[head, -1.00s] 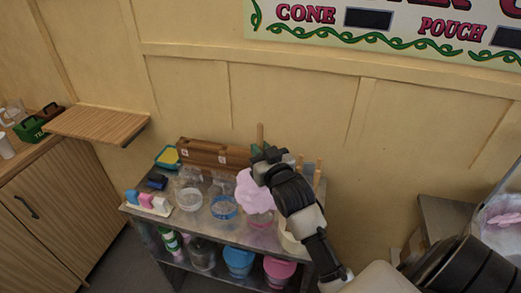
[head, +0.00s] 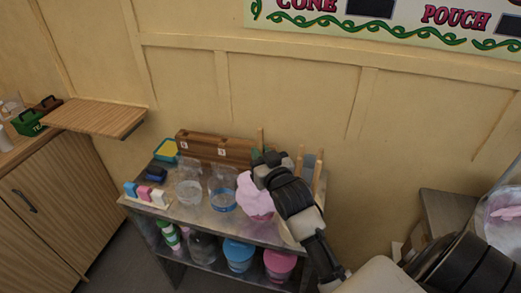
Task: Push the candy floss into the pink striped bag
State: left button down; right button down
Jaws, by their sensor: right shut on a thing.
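The candy floss (head: 254,193) is a pale pink, lumpy puff above the right part of the metal shelf top. My right gripper (head: 263,168) is at its upper right edge, shut on it, with the fingertips partly hidden by the wrist. A small darker pink patch (head: 263,216) shows just under the floss. It may be the pink striped bag, but I cannot make out stripes or an opening, and floss and arm cover most of that spot. I cannot tell whether the floss is inside it. My left gripper is out of view.
On the metal shelf unit (head: 180,212), clear tubs (head: 188,191) and a blue-banded tub (head: 222,200) stand close left of the floss. A wooden rack (head: 215,147) and upright sticks (head: 318,170) stand behind. Blue (head: 239,254) and pink tubs (head: 279,264) sit on the lower shelf.

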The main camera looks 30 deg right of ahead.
aim_at(261, 129)
notch_tip(261, 129, down, 7)
jog(key=b, duration=0.4)
dwell(0.4)
jog(key=shift+d+r, duration=0.1)
jog(key=shift+r, duration=0.05)
dwell(0.7)
notch_tip(261, 129, up, 17)
jog(key=p, duration=1.7)
jog(key=shift+r, duration=0.2)
jog(key=shift+f, duration=0.1)
